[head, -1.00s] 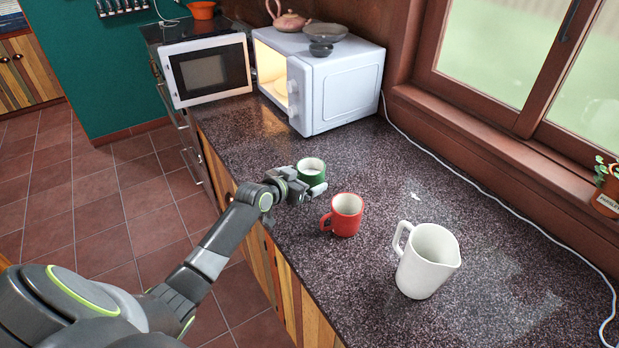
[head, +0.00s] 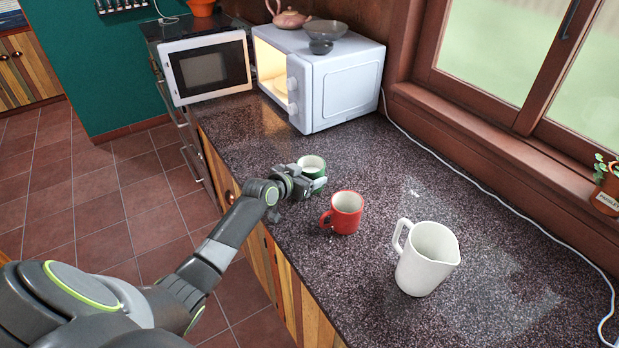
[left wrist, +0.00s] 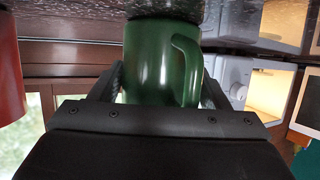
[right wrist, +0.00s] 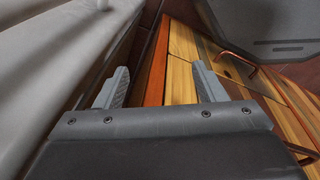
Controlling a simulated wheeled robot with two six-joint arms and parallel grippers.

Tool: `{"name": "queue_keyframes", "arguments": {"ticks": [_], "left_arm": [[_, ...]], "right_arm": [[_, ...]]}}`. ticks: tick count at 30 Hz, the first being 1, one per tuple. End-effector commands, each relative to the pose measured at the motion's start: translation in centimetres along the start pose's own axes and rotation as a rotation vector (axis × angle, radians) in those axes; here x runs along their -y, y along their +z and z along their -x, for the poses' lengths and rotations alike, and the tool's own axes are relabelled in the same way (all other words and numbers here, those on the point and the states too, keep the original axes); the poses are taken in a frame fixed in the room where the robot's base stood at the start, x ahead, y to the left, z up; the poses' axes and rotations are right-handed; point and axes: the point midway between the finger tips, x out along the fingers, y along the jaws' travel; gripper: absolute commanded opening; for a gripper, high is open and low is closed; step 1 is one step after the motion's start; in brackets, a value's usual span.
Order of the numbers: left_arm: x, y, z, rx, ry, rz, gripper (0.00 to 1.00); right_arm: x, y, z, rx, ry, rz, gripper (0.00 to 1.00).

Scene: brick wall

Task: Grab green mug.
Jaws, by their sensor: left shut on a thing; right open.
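The green mug (head: 312,166) stands on the dark speckled counter (head: 390,170), white inside. My left gripper (head: 304,182) is at its near side and partly hides it in the head view. In the left wrist view the green mug (left wrist: 155,62) sits between the two fingers (left wrist: 161,88), which are shut on its body; its handle shows on the right side. My right gripper (right wrist: 160,88) is open and empty, and shows only in the right wrist view, near wooden cabinet fronts (right wrist: 185,70).
A red mug (head: 345,212) stands close to the right of the green mug. A white pitcher (head: 425,262) stands farther right. An open, lit microwave (head: 340,85) stands behind. The counter between the green mug and the microwave is clear.

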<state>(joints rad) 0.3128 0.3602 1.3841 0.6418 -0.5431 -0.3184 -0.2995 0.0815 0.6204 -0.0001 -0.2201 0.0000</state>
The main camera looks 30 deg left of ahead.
Motion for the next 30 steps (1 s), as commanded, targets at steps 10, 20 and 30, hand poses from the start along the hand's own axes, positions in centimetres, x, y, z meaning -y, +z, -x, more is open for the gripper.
{"name": "queue_keyframes", "arguments": {"ticks": [10, 20, 30], "left_arm": [[0.0, -0.3, 0.1, -0.004, 0.0, -0.002, 0.33], [0.1, -2.2, 0.8, -0.006, 0.0, -0.005, 0.33], [0.1, -5.4, 2.2, -0.006, 0.0, -0.005, 0.33]], "right_arm": [[0.0, 0.0, 0.0, 0.0, 0.0, 0.0, 0.64], [0.0, 0.1, -0.1, 0.001, 0.0, 0.0, 0.64], [0.1, 0.1, -0.6, 0.001, 0.0, 0.0, 0.64]]}}
